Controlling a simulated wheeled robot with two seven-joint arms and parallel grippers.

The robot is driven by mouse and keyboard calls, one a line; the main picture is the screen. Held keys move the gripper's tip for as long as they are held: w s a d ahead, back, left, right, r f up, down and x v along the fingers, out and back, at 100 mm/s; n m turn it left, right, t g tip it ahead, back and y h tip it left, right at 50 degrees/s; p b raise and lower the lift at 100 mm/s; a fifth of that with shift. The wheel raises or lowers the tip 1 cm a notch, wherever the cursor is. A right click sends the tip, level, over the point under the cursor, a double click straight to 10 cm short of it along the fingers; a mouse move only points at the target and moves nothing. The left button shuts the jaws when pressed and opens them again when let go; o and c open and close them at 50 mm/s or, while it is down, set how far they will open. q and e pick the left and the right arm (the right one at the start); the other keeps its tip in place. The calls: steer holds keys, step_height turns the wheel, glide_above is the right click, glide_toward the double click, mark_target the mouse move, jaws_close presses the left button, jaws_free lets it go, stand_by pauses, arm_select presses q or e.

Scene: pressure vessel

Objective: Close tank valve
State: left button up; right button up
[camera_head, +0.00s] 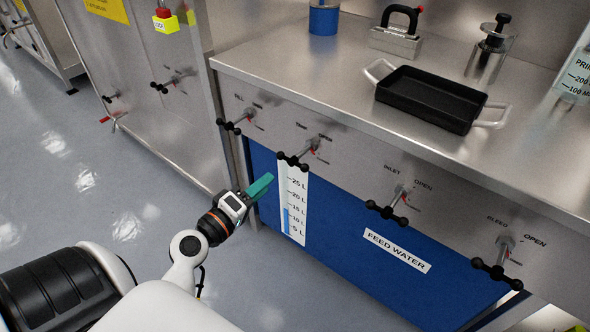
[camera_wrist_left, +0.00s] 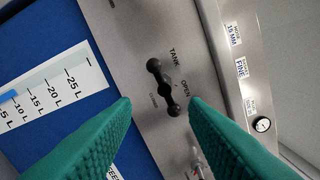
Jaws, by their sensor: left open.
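The tank valve has a black bar handle with rounded ends (camera_head: 293,161) on a stem from the steel front panel, above the blue feed water tank. In the left wrist view its handle (camera_wrist_left: 163,86) lies beside the TANK and OPEN labels. A fainter label on its other side is hard to read. My left gripper (camera_head: 262,187) has teal fingers and is just left of and below the handle in the head view. In the wrist view the open fingers (camera_wrist_left: 160,104) point at the handle, which appears between their tips. I see no contact. My right gripper is not in view.
Similar valves stand along the panel: one to the left (camera_head: 236,124), the INLET valve (camera_head: 386,211) and the BLEED valve (camera_head: 496,272). A level scale (camera_head: 293,203) is on the blue tank (camera_head: 345,275). A black tray (camera_head: 432,99) sits on the counter. The floor at left is clear.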

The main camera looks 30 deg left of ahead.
mark_target(295, 158)
arm_select(q)
steer(key=w, duration=0.7)
steer(key=w+d+p, duration=0.1)
steer(key=w, duration=0.2)
steer(key=shift+w+r, duration=0.15)
steer(key=shift+w, duration=0.8)
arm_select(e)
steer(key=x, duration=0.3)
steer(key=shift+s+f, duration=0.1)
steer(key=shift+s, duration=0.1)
